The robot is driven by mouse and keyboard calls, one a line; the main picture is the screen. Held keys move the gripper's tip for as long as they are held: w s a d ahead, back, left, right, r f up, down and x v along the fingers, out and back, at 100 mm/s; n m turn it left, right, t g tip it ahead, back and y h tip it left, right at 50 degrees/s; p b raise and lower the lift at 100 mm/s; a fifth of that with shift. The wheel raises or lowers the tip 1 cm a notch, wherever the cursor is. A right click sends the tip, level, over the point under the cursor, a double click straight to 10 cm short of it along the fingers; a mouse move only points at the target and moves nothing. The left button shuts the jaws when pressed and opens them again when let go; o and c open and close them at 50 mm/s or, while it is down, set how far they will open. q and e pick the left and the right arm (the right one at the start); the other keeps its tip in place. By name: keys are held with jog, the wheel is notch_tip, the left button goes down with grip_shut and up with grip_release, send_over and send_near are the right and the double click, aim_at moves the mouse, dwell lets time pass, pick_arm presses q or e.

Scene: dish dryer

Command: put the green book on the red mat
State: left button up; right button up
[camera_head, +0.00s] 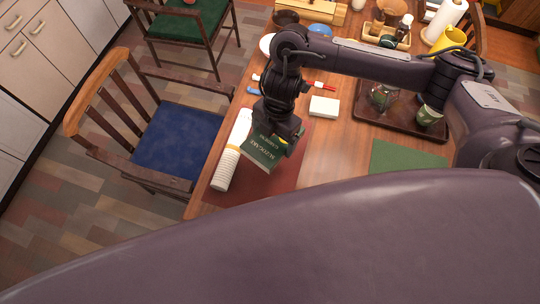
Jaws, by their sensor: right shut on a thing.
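The green book (264,149) has pale lettering on its cover and is at the red mat (288,177) near the left edge of the table. My right gripper (283,136) points down at the book and is shut on it; its fingers are partly hidden. The book overlaps the mat in this view; I cannot tell whether it touches the mat or is held just above it. The lower part of the mat is hidden behind my own body. My left gripper is not in view.
A stack of white cups (231,155) lies left of the book. A white box (323,107), a red-capped marker (318,86) and a brown tray (400,122) are on the table. A green mat (408,158) lies right. A blue-seated chair (178,142) stands left.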

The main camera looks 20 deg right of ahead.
notch_tip(320, 180, down, 8)
jog(key=shift+f+b, duration=0.1)
jog(key=shift+b, duration=0.7)
jog(key=shift+w+f, duration=0.1)
jog(key=shift+f, duration=2.45)
jog(key=shift+f, duration=0.1)
jog(key=o, duration=0.8)
